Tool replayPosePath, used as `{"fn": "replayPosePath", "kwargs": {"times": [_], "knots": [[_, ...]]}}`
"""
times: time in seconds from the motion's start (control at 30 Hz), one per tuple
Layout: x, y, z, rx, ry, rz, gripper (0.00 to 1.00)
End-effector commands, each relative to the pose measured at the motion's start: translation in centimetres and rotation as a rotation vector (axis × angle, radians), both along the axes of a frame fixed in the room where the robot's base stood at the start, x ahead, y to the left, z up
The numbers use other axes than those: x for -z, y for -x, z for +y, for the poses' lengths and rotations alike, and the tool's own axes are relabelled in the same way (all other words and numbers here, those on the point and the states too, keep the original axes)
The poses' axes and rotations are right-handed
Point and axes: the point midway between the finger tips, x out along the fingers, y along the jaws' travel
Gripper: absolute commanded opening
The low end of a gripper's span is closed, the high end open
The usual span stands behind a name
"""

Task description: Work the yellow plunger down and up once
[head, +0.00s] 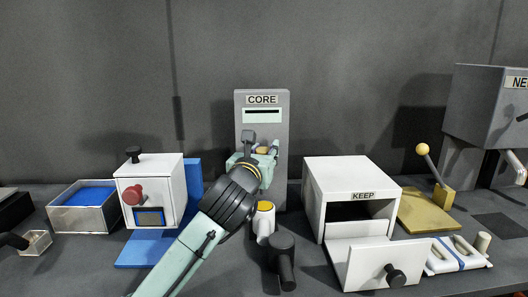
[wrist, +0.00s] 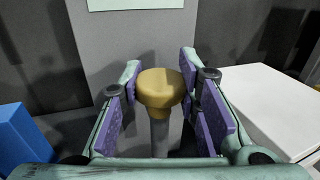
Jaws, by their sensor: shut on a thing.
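The yellow plunger (wrist: 160,90) has a round mustard-yellow cap on a grey stem and stands upright between my fingers in the wrist view. Its cap also shows in the head view (head: 262,150), in front of the grey CORE panel (head: 276,184). My gripper (wrist: 160,112) is shut on the plunger, with a purple pad on each side near the cap and stem. In the head view my gripper (head: 258,156) and arm hide the plunger's lower part and base.
A white item with a yellow top (head: 264,218) and a dark cylinder (head: 282,261) stand close to my arm. A white box with a red knob (head: 165,182) is at left. The KEEP box (head: 322,206), with its drawer front (head: 366,262) out, is at right.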

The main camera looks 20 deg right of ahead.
Motion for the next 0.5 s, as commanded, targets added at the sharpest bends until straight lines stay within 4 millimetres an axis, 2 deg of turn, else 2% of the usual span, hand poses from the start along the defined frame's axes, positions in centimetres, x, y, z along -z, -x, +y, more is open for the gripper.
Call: {"fn": "replayPosePath", "kwargs": {"times": [0.27, 0.5], "knots": [[3.0, 0.0, 0.0, -0.001, -0.002, -0.003, 0.00], [2.9, 0.0, 0.0, 0.000, -0.001, -0.001, 0.00]]}}
